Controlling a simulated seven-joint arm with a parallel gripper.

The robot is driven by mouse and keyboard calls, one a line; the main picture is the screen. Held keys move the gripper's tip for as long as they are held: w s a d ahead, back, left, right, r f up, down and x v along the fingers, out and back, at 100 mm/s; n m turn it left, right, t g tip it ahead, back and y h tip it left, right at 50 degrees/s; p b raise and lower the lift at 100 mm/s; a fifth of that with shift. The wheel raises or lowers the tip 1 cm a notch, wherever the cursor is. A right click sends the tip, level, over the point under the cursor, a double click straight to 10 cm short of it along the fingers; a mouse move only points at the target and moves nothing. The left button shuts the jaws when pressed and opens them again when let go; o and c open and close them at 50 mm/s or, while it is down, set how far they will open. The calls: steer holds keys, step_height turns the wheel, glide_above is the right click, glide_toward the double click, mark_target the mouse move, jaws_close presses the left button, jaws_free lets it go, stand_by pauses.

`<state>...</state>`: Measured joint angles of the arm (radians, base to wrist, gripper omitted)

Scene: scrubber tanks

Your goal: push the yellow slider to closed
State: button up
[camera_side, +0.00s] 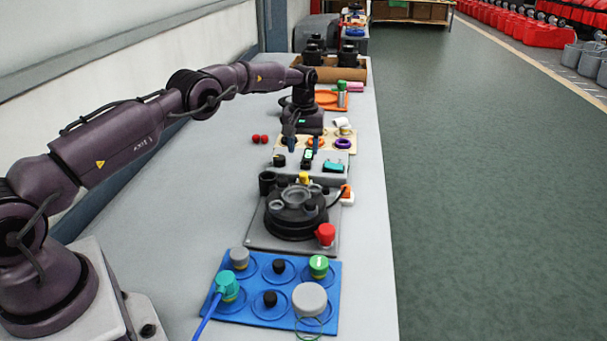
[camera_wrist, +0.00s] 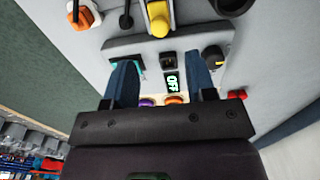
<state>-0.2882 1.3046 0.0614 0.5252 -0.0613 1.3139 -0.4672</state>
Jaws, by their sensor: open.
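The yellow slider (camera_side: 304,178) is a small yellow piece between the grey switch panel and the round black fixture in the side view. In the wrist view the yellow slider (camera_wrist: 158,18) is at the top centre, partly cut off by the frame edge. My gripper (camera_side: 302,149) is over the far part of the switch panel, beyond the slider. In the wrist view my gripper (camera_wrist: 160,65) has its two blue fingers apart with nothing held between them. The slider is beyond the fingertips and apart from them.
The switch panel (camera_wrist: 140,43) carries a lit OFF display (camera_wrist: 172,83), a teal switch (camera_side: 333,166) and a black knob (camera_wrist: 213,57). A round black fixture (camera_side: 293,222) and red button (camera_side: 325,234) are nearer. A blue board (camera_side: 240,310) with several pegs is at front.

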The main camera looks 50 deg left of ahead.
mark_target(304, 174)
step_height(304, 174, down, 9)
steer(key=shift+r, duration=0.15)
jaws_close()
